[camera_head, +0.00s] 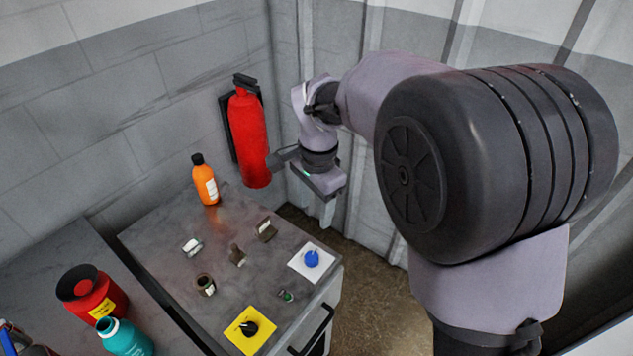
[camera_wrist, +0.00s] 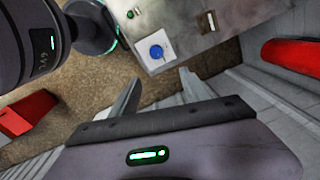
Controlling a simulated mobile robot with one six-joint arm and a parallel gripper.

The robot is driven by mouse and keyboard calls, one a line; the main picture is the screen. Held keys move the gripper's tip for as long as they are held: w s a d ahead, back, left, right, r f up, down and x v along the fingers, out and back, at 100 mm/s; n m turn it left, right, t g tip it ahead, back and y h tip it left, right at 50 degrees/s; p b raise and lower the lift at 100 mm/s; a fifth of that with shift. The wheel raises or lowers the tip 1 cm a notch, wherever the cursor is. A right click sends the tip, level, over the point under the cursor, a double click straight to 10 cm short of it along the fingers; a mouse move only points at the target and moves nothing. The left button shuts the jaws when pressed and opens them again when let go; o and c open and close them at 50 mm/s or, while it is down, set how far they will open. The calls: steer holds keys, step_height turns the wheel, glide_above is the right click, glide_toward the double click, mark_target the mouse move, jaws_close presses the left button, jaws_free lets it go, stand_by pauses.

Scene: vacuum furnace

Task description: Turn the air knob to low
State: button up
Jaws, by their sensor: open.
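A blue knob (camera_head: 312,259) sits on a white plate at the right corner of the grey cabinet top; it also shows in the wrist view (camera_wrist: 156,52). A black knob (camera_head: 249,328) sits on a yellow plate (camera_head: 262,342) at the front corner. I cannot read which one is the air knob, nor their settings. My gripper (camera_head: 328,212) is open and empty, above and behind the cabinet's right edge, apart from both knobs. In the wrist view the two fingers (camera_wrist: 158,84) point toward the blue knob's side of the cabinet.
Small fittings, including a dark cup (camera_head: 205,285), stand on the cabinet top (camera_head: 165,232). An orange bottle (camera_head: 205,182) stands at its back corner. A red extinguisher (camera_head: 247,135) hangs on the wall near my gripper. A red container (camera_head: 92,295) and teal bottle (camera_head: 124,338) stand left.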

mark_target(312, 257)
steer(key=f+b, duration=0.2)
steer(key=f, duration=0.3)
steer(key=f+b, duration=0.2)
steer(key=f, duration=0.4)
steer(key=f+b, duration=0.2)
steer(key=f, duration=0.3)
steer(key=shift+s+a+f, duration=0.35)
steer(key=shift+a+f, duration=0.05)
jaws_close()
